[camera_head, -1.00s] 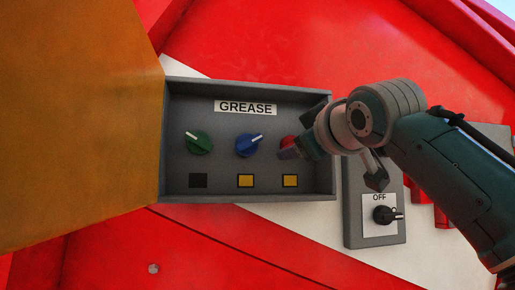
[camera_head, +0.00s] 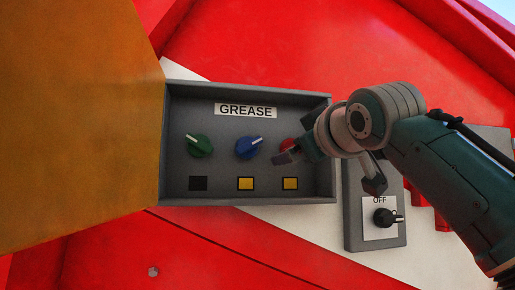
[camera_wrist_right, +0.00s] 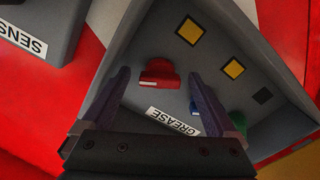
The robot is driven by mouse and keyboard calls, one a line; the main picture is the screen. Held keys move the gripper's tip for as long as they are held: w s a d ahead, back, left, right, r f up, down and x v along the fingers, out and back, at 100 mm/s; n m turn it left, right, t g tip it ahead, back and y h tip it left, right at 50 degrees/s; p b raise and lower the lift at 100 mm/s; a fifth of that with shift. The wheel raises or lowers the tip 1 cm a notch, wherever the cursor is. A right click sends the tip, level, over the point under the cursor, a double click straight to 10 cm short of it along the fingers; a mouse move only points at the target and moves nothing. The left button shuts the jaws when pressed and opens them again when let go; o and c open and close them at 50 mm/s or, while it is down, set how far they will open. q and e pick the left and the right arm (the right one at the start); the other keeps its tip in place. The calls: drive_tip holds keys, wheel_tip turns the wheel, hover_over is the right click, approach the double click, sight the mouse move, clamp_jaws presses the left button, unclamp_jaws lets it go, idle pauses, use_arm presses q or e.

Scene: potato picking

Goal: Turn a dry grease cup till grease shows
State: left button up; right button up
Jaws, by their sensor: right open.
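The grey grease box (camera_head: 325,150) is open, with a GREASE label and green (camera_head: 200,146), blue (camera_head: 248,148) and red (camera_head: 287,145) cups in a row. Below them, the window under the green cup is black (camera_head: 198,184); those under the blue (camera_head: 245,184) and red (camera_head: 290,184) cups are yellow. My right gripper (camera_head: 284,156) is at the red cup, partly covering it. In the right wrist view my right gripper (camera_wrist_right: 159,78) is open, and the red cup (camera_wrist_right: 160,74) shows between its fingertips, its depth relative to them unclear. My left gripper is out of view.
An orange-brown panel (camera_head: 75,120) stands along the left side of the box. A grey switch plate (camera_head: 374,239) with a black knob marked OFF is at the lower right. A labelled grey box (camera_wrist_right: 55,25) shows in the wrist view.

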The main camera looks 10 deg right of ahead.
drive_tip(key=shift+s, duration=0.1)
drive_tip(key=s+p, duration=0.1)
drive_tip(key=s, duration=0.8)
drive_tip(key=shift+s+d, duration=0.15)
drive_tip(key=shift+s, duration=0.2)
drive_tip(key=s+f+m+g, duration=0.1)
drive_tip(key=s+f+g, duration=0.25)
drive_tip(key=f, duration=0.75)
drive_tip(key=s+f+m+g, duration=0.1)
drive_tip(key=s+f+g, duration=0.3)
drive_tip(key=f, duration=0.7)
drive_tip(key=s+f+m+g, duration=0.1)
drive_tip(key=s+f+g, duration=0.2)
drive_tip(key=s+f, duration=0.4)
drive_tip(key=s+f+m+g, duration=0.1)
drive_tip(key=s+f+g, duration=0.3)
drive_tip(key=s+f, duration=0.4)
drive_tip(key=s+d, duration=0.1)
drive_tip(key=s, duration=0.6)
drive_tip(key=shift+f, duration=0.15)
